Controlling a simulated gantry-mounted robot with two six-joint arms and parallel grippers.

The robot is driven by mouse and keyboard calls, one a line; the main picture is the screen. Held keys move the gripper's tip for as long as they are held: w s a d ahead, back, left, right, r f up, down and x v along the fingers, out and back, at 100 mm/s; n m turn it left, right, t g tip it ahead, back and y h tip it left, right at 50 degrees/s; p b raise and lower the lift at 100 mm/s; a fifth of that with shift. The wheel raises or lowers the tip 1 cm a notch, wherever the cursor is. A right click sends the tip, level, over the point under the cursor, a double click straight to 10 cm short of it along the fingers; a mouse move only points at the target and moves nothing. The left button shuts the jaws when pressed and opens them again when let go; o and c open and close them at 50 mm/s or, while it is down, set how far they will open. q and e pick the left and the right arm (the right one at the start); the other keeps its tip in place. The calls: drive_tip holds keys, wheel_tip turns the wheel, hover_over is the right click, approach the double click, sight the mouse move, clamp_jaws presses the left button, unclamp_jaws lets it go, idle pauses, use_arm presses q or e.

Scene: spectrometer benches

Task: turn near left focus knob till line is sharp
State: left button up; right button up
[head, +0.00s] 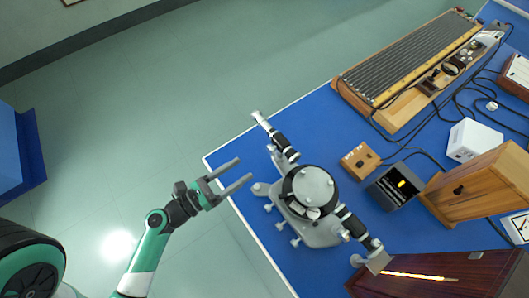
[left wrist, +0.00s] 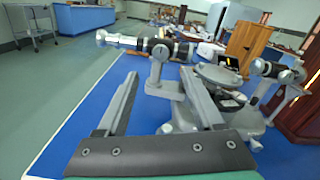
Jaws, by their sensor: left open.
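The grey and black spectrometer (head: 314,187) stands on the blue bench, with a round table in its middle. One tube (head: 284,148) points to the upper left, and another (head: 357,229) points to the lower right. Several small silver knobs (head: 281,226) stick out on its near left side; I cannot tell which one is the focus knob. My left gripper (head: 244,168) is open and empty at the bench's left edge, left of the spectrometer and apart from it. In the left wrist view, the silver-ended tube (left wrist: 150,44) lies beyond the open fingers. My right gripper is out of view.
A dark display box (head: 393,190) shows a small yellow mark; its sharpness is too small to judge. A wooden box (head: 360,161), a white box (head: 474,139) and a wooden cabinet (head: 485,187) stand to the right among cables. Open floor lies left of the bench.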

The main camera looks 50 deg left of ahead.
sight(269, 151)
use_arm(q)
drive_tip(key=w, duration=0.9)
drive_tip(key=shift+w+d+p, duration=0.15)
drive_tip(key=shift+d+p, duration=0.05)
drive_tip(key=shift+p, duration=0.2)
clamp_jaws()
